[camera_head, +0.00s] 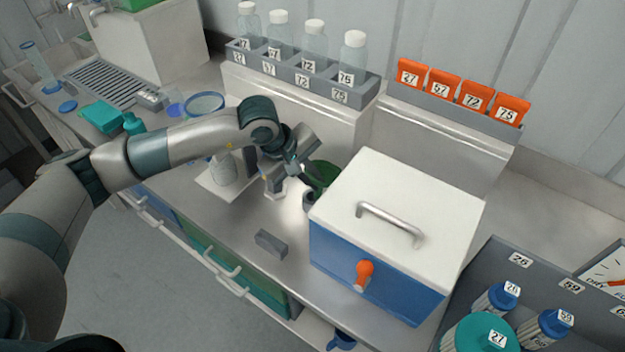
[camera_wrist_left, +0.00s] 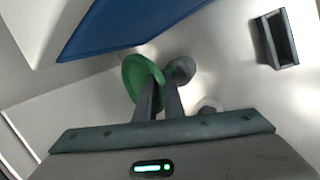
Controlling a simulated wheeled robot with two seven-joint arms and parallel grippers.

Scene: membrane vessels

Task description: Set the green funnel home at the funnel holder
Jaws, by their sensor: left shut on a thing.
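The green funnel (camera_head: 324,174) is between my left gripper and the blue box in the head view. It also shows in the left wrist view (camera_wrist_left: 138,80), its rim tilted, at my fingertips. My left gripper (camera_head: 305,173) is shut on it, and the fingers (camera_wrist_left: 160,88) hide part of it. A dark grey round piece (camera_head: 310,200) stands just below the funnel, close to the box's left side. A grey round piece also shows beside the funnel in the left wrist view (camera_wrist_left: 182,69). I cannot tell surely whether this is the funnel holder, or whether the funnel touches it.
A blue box with a white lid (camera_head: 398,205) stands close on the right. A small grey open block (camera_head: 270,244) lies near the bench's front edge. A pale bottle (camera_head: 223,170) stands left of the gripper. Racks with bottles (camera_head: 300,75) and orange tags (camera_head: 455,95) stand behind.

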